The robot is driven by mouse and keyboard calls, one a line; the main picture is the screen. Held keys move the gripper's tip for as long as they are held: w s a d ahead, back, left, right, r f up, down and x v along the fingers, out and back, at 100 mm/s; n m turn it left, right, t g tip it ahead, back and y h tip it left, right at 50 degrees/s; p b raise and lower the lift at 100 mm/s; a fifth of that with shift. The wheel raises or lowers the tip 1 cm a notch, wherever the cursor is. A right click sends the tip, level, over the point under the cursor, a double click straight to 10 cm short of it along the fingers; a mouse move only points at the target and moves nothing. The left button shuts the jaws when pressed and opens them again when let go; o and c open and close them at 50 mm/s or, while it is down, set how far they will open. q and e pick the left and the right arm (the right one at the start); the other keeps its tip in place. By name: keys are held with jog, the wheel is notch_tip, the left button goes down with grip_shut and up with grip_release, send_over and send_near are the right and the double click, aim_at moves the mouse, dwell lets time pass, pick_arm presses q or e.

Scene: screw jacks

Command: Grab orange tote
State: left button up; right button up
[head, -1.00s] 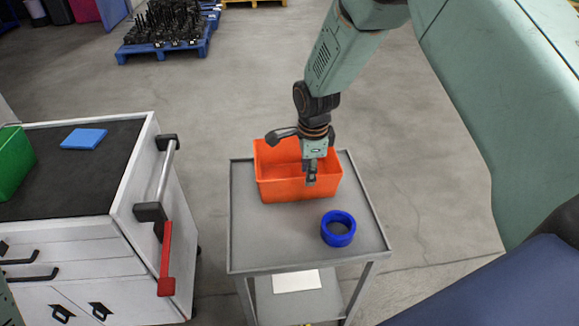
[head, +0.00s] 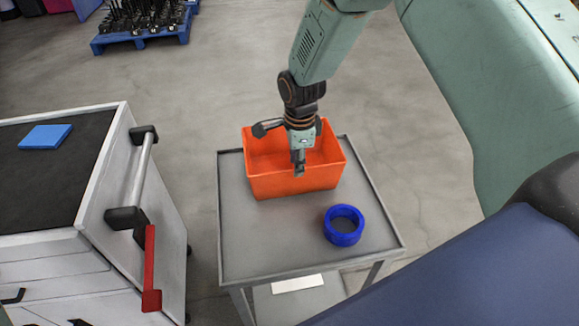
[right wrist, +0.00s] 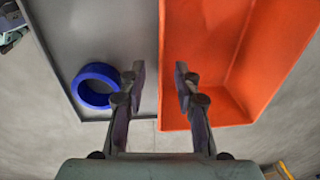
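The orange tote (head: 292,183) is an open, empty-looking box on the far part of a small grey cart (head: 262,240). My right gripper (head: 299,170) is at the tote's near wall in the head view. In the right wrist view my right gripper (right wrist: 160,82) is open, its two fingers apart. The wall edge of the tote (right wrist: 205,50) lies between the fingers in that picture, one finger over the grey top and the other over the tote's inside. I cannot tell whether either finger touches the wall. My left gripper is not in view.
A blue ring (head: 343,226) sits on the cart, right of and nearer than the tote. A white drawer cabinet (head: 80,230) with a red handle (head: 151,270) and a blue block (head: 46,136) stands at left. A blue pallet (head: 140,38) lies behind.

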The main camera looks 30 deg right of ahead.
aim_at(295, 193)
notch_tip(295, 193, down, 6)
jog(key=b, duration=0.3)
jog(key=shift+a+r, duration=0.1)
jog(key=shift+r, duration=0.1)
jog(key=f, duration=0.3)
jog(key=w+f+b, duration=0.1)
jog(key=shift+d+f, duration=0.25)
jog(key=shift+d, duration=0.15)
jog(key=shift+w+f, duration=0.1)
jog(key=shift+f, duration=0.2)
jog(key=shift+a, duration=0.1)
jog(key=shift+r, duration=0.15)
jog(key=c, duration=0.6)
grip_shut()
